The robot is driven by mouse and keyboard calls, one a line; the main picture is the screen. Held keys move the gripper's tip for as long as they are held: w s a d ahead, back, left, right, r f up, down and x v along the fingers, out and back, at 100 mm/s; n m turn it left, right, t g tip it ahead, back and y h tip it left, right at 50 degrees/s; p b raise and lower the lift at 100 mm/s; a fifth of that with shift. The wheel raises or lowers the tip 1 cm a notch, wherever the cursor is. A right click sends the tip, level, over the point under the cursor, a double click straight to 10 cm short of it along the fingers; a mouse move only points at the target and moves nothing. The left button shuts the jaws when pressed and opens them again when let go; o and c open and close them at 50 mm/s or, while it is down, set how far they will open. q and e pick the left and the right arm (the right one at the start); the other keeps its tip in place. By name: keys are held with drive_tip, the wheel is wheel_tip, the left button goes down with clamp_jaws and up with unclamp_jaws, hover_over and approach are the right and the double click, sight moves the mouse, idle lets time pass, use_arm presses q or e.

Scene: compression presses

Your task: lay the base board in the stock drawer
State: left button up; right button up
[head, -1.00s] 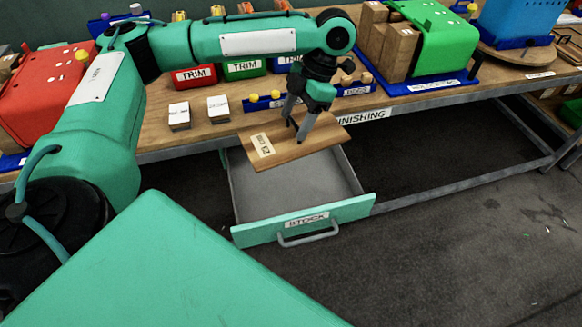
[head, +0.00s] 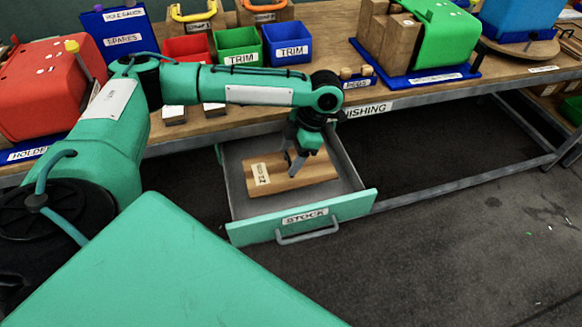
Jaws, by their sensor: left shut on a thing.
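The base board (head: 317,172), a flat wooden board with a pale label, is inside the stock drawer, level with or below its rim. I cannot tell whether it touches the drawer floor. The stock drawer (head: 353,203) is pulled out under the bench, with a teal front, a STOCK label and a grey handle. My left gripper (head: 292,163) points down into the drawer and is shut on the board. My right gripper is not in view.
The wooden bench (head: 215,130) stands behind and above the drawer. Red, green (head: 238,45) and blue TRIM bins stand on it. A red press (head: 45,90) is at the left and a green press (head: 437,38) at the right. Open floor lies right of the drawer.

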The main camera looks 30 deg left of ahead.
use_arm(q)
wheel_tip(320, 180, down, 5)
drive_tip(key=shift+r, duration=0.15)
drive_tip(key=o, duration=1.3)
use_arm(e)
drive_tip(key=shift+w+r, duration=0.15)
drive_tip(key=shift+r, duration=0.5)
use_arm(q)
drive_tip(key=v, duration=1.2)
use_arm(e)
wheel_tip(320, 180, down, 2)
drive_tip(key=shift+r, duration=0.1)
